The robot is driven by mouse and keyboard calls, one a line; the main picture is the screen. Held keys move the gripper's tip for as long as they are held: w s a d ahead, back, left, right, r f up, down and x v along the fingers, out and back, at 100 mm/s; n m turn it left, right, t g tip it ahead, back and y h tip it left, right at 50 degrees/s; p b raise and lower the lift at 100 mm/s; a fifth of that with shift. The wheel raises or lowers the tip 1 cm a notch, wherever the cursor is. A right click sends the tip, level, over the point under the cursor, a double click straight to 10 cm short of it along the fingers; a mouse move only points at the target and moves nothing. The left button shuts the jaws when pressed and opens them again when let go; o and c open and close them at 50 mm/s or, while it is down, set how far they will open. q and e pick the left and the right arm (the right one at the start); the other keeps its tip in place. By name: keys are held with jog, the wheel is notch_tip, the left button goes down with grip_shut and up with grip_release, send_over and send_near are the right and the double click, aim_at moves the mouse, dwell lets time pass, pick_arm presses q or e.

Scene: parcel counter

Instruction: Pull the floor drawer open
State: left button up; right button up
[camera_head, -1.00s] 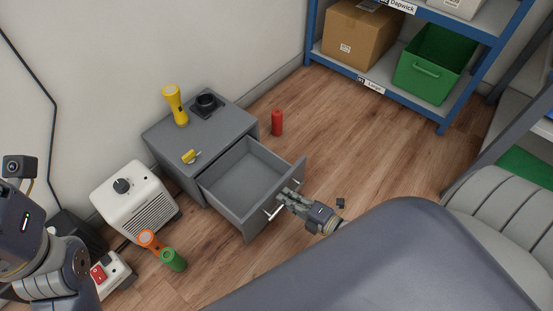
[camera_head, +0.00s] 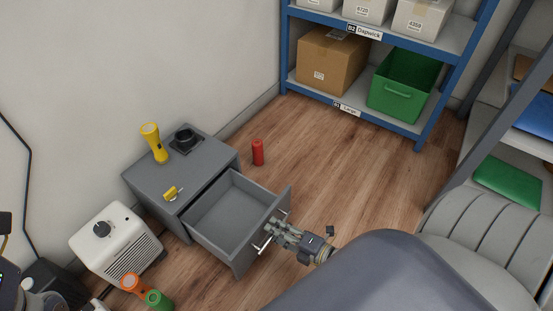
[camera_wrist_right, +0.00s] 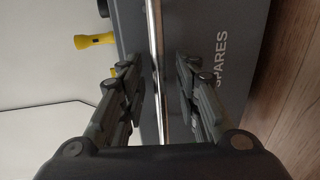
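The grey floor drawer (camera_head: 237,218) stands pulled out from its grey cabinet (camera_head: 150,183) and looks empty inside. Its front, marked SPARES, shows in the right wrist view (camera_wrist_right: 222,95). The bright bar handle (camera_head: 265,243) on the front runs upright between my right gripper's fingers in the wrist view (camera_wrist_right: 157,70). My right gripper (camera_head: 272,234) is at the handle, with its fingers (camera_wrist_right: 160,88) on either side of the bar. A narrow gap shows on both sides, so it looks open around it. My left gripper is out of view.
A yellow flashlight (camera_head: 154,143), a dark holder (camera_head: 186,139) and a small yellow item (camera_head: 171,193) are on the cabinet. A red cylinder (camera_head: 258,152) stands beside it. A white heater (camera_head: 115,242) and orange and green flashlights (camera_head: 157,300) are left.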

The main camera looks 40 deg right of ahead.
jog(key=v, duration=1.1)
jog(key=shift+s, duration=0.3)
jog(key=shift+d, duration=0.15)
